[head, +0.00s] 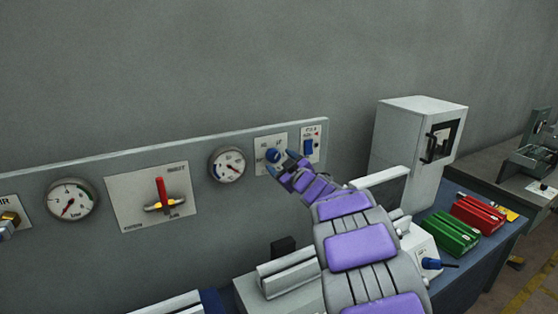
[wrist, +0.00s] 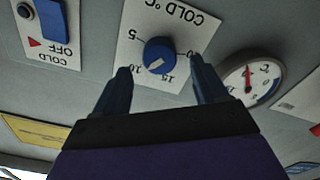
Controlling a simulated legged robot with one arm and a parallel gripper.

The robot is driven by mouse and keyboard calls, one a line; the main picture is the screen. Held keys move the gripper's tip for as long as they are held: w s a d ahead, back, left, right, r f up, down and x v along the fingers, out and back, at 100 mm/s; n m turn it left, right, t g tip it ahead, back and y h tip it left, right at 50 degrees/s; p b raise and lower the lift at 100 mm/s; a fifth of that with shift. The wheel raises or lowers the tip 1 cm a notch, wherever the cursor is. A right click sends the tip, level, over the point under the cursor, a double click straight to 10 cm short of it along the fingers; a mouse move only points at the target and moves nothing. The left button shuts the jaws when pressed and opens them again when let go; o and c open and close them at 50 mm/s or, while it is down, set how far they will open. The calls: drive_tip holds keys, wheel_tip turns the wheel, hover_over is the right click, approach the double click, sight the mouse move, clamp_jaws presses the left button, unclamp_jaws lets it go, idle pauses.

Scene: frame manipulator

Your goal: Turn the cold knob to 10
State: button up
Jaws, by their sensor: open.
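The cold knob is a round blue dial on a white plate marked COLD °C. In the wrist view the knob (wrist: 160,54) appears upside down, with a pale mark pointing to the lower left, toward the 10 label; exact alignment is hard to tell. In the head view the knob (head: 272,155) is just beyond the fingertips. My gripper (head: 281,162) is open in front of the panel. In the wrist view its two fingers (wrist: 160,66) stand on either side of the knob, with visible gaps, and do not appear to touch it.
A blue COLD switch (head: 309,147) sits right of the knob; a gauge (head: 228,165) sits left. Further left are a red-handled valve (head: 162,190) and another gauge (head: 70,201). A white cabinet (head: 402,150) and green (head: 453,232) and red (head: 478,214) boxes stand right.

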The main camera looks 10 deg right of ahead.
drive_tip(key=v, duration=1.5)
drive_tip(key=shift+s+a+p, duration=0.2)
drive_tip(key=shift+s+p, duration=0.25)
drive_tip(key=shift+d+r, duration=0.1)
drive_tip(key=shift+r, duration=0.05)
drive_tip(key=s+d+f+m+g+h+b, duration=0.1)
drive_tip(key=s+d+f+m+g+h, duration=0.35)
drive_tip(key=s, duration=0.35)
drive_tip(key=s+d+f+m+g+h+b, duration=0.2)
drive_tip(key=s+d+f+m+g+h, duration=0.1)
drive_tip(key=s+f+m+h, duration=0.4)
drive_tip(key=s+a+f+g+y, duration=0.1)
drive_tip(key=s+a+f+g, duration=0.1)
drive_tip(key=s, duration=0.8)
drive_tip(key=s+a+f+n+g+y+b, duration=0.1)
drive_tip(key=s+a+g, duration=0.4)
drive_tip(key=s, duration=0.6)
drive_tip(key=s+a+f+g+y+b, duration=0.1)
drive_tip(key=s+a+f+g+y, duration=0.2)
drive_tip(key=s, duration=0.8)
drive_tip(key=a+f+g, duration=0.1)
drive_tip(key=a+f, duration=0.1)
drive_tip(key=a, duration=0.1)
drive_tip(key=shift+s+a+n, duration=0.2)
drive_tip(key=shift+n, duration=0.15)
